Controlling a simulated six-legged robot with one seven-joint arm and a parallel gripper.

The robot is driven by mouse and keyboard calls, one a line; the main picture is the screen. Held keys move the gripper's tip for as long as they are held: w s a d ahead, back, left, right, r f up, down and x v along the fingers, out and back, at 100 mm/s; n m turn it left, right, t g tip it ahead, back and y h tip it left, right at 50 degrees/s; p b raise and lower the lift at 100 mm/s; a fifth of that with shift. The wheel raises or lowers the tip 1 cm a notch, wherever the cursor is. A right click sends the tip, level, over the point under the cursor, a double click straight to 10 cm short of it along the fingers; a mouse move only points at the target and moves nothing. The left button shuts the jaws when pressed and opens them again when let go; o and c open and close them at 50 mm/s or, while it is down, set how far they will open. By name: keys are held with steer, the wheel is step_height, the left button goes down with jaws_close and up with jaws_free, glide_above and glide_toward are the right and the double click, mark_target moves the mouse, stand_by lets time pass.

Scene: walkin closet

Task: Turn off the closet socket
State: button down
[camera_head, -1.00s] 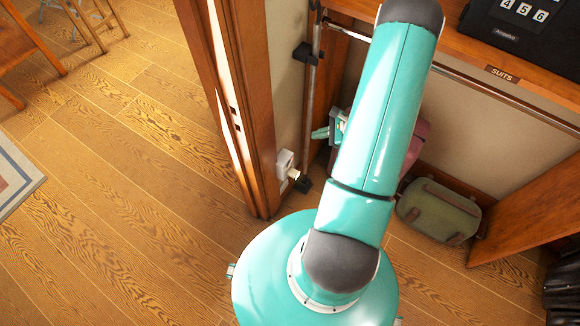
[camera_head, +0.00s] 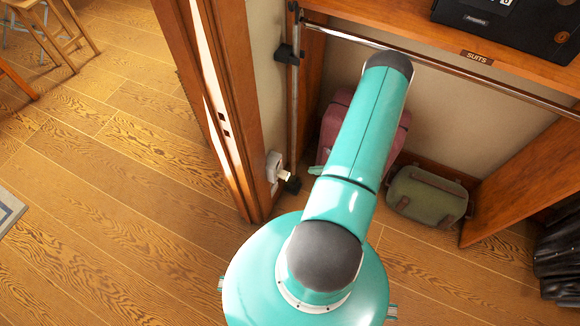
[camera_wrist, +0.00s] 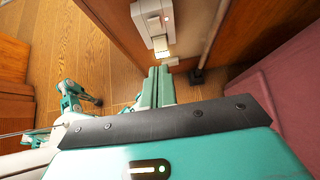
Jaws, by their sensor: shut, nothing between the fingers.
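The closet socket (camera_head: 273,167) is a white box low on the end of the wall panel beside the door frame. A pale plug-like piece sticks out on its right. My gripper (camera_wrist: 159,70) is shut and empty. Its teal fingertips point at the socket and appear just short of the cream piece; I cannot tell if they touch. In the head view my arm hides most of the gripper.
A vertical metal pole (camera_head: 294,110) with dark brackets stands right of the socket. A pink suitcase (camera_head: 335,120) and a green bag (camera_head: 428,195) sit in the closet under a hanging rail (camera_head: 440,68). Open wooden floor (camera_head: 110,210) lies to the left.

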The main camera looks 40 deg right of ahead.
mark_target(279, 166)
steer(key=shift+w+a+r+x, duration=0.1)
steer(key=shift+w+r+x, duration=0.25)
steer(key=shift+x, duration=1.8)
steer(key=shift+w+a+r+x, duration=0.2)
steer(key=shift+r+x, duration=0.2)
steer(key=shift+x, duration=1.7)
steer(key=shift+w+a+r+x, duration=0.1)
steer(key=shift+w+r+x, duration=0.25)
steer(key=shift+x, duration=1.8)
steer(key=shift+w+a+r, duration=0.1)
steer(key=shift+w+r, duration=0.1)
steer(key=shift+w, duration=0.05)
steer(key=shift+r, duration=0.8)
